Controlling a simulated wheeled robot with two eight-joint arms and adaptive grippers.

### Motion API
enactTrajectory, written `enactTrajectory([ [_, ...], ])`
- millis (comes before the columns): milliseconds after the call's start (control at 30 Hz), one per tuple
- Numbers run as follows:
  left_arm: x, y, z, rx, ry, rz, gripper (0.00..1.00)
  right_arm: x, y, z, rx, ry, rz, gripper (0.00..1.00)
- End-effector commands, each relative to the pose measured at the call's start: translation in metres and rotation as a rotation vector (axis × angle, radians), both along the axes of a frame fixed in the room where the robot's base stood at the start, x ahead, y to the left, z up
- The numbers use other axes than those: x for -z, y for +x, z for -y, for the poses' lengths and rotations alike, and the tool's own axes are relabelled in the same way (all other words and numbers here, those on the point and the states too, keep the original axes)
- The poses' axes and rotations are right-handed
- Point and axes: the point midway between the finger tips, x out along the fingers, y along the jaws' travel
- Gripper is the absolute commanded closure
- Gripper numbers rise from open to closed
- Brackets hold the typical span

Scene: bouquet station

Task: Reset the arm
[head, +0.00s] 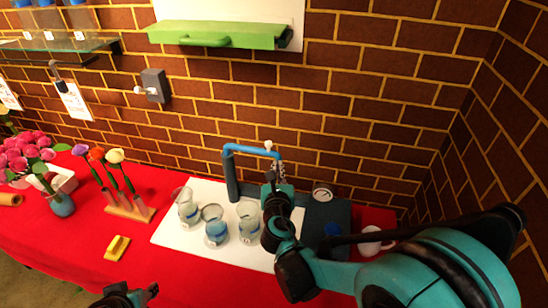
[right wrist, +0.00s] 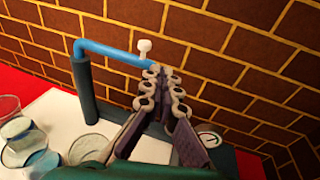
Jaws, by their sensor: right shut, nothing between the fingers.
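My right arm reaches in from the right in the head view. Its gripper (head: 272,170) is raised in front of the blue faucet spout (head: 250,149), over the back of the white mat. In the right wrist view the gripper (right wrist: 163,74) has its fingertips together with nothing between them. The spout end and its white knob (right wrist: 144,48) appear just behind the fingertips; I cannot tell whether they touch. My left gripper (head: 128,296) only partly shows at the bottom edge of the head view, and its finger opening is unclear.
Several glass vessels, among them a blue-filled one (head: 215,228), stand on the white mat (head: 175,232) below my right gripper. A flower rack (head: 130,210), a vase (head: 62,205) and a yellow block (head: 117,248) are left. A white mug (head: 372,240) is right. A brick wall stands behind.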

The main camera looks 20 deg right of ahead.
Motion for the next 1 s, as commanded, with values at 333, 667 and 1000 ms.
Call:
enactTrajectory([
  [333, -0.008, 0.0, 0.0, 0.0, 0.0, 0.0, 0.61, -0.005, -0.037, -0.006, -0.001, 0.0, 0.0, 1.0],
  [667, -0.003, 0.0, 0.0, 0.0, 0.0, 0.0, 0.61, 0.01, -0.062, 0.014, 0.172, 0.539, 0.069, 1.0],
  [1000, 0.009, 0.0, 0.0, 0.0, 0.0, 0.0, 0.61, 0.064, -0.162, -0.009, 0.969, 1.993, 0.329, 1.0],
])
